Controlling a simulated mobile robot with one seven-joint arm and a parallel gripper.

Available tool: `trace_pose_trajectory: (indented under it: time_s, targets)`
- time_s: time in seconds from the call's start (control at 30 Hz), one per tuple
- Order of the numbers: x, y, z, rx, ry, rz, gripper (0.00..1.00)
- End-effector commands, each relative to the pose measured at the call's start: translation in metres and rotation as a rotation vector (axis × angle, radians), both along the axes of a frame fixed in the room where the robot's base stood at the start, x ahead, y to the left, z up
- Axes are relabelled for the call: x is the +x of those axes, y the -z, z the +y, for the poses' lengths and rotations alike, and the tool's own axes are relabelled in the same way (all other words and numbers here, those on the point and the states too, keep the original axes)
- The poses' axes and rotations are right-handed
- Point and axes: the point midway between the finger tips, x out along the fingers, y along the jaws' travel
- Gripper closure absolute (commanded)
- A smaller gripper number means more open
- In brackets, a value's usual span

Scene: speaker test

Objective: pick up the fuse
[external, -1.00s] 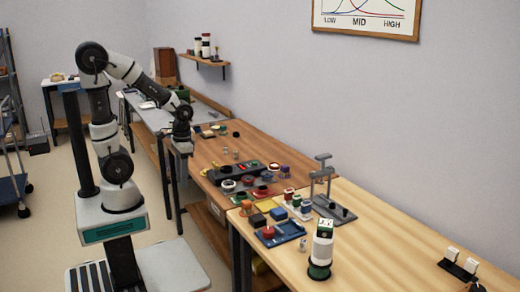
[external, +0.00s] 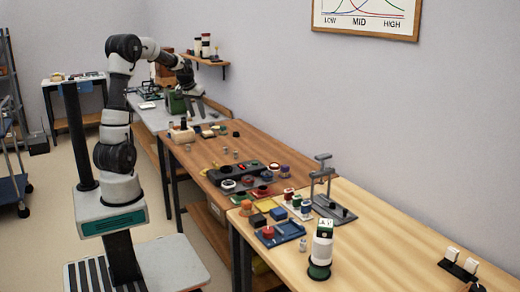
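I cannot single out the fuse for certain at this size. Small grey cylindrical pieces (external: 225,150) stand on the brown bench (external: 215,172), any of which could be it. My gripper (external: 194,114) hangs above the far end of the brown bench, near its border with the grey bench. Its two fingers point down and look spread apart, with nothing visible between them.
A dark panel with round sockets (external: 245,178) sits mid-bench. Nearer are a blue tray (external: 281,235), a grey press stand (external: 327,195) and a white-green cylinder (external: 320,250). A green box (external: 177,103) stands behind my gripper. The right of the light bench is mostly clear.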

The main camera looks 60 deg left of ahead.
Motion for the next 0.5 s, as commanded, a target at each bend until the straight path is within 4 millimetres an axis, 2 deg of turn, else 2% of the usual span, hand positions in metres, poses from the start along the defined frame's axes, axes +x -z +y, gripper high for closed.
trace_pose_trajectory:
  time_s: [0.03,0.1,0.2,0.3,0.5]
  targets:
    - [-0.006,0.016,0.040,-0.012,-0.057,0.008,0.62]
    - [-0.013,0.033,0.081,-0.020,-0.114,0.007,0.62]
    - [-0.025,0.054,0.124,-0.027,-0.173,0.005,0.62]
    - [-0.033,0.066,0.146,-0.031,-0.205,0.002,0.62]
    - [-0.031,0.092,0.159,-0.033,-0.214,0.004,0.62]
